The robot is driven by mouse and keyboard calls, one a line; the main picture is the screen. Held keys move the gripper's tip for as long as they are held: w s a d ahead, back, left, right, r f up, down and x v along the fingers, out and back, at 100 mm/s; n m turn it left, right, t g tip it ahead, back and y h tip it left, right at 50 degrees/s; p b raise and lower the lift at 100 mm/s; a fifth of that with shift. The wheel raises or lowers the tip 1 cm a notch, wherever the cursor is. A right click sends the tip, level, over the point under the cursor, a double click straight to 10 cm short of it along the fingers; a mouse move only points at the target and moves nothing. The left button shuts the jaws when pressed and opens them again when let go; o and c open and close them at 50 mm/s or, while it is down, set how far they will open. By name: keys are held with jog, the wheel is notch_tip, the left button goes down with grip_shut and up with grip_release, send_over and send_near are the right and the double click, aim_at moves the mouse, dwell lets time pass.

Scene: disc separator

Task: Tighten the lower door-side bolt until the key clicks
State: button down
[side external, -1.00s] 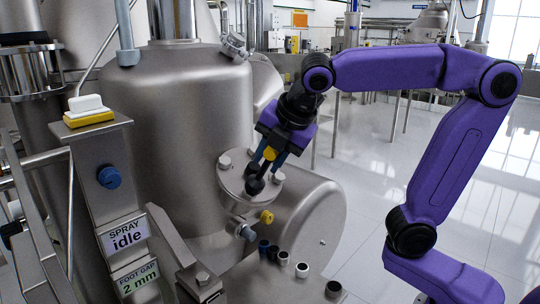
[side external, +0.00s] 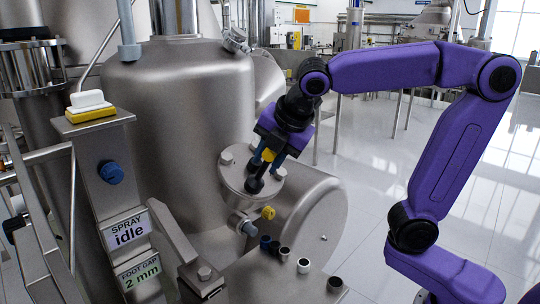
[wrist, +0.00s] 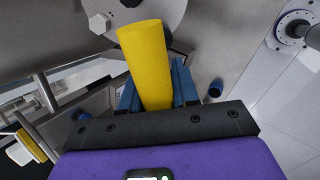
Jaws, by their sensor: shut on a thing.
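My gripper (side external: 267,160) is shut on a key, whose yellow grip (wrist: 145,60) stands between the blue fingers in the wrist view. In the side view the key's dark end (side external: 254,186) reaches down onto the round steel flange (side external: 236,180), at its lower part. Whether it is seated on a bolt there cannot be told, as the key and fingers hide that spot. Other flange bolts show at the upper left (side external: 227,158) and right (side external: 279,173). In the wrist view, one flange bolt (wrist: 98,23) is left of the grip.
Several dark and white-topped sockets (side external: 303,266) stand on the front ledge. Left, a post carries SPRAY idle (side external: 129,231) and FOOT GAP 2 mm (side external: 140,274) signs. Open floor lies right.

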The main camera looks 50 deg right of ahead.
jog(key=shift+f, duration=0.1)
dwell(0.3)
jog(key=shift+w+f, duration=0.25)
jog(key=shift+f, duration=0.1)
dwell(0.4)
jog(key=m, duration=0.4)
jog(key=shift+w+r+m, duration=0.1)
jog(key=shift+w+m, duration=0.15)
jog(key=shift+m, duration=0.05)
jog(key=shift+v, duration=3.05)
jog(key=shift+d, duration=0.1)
jog(key=shift+w, duration=0.1)
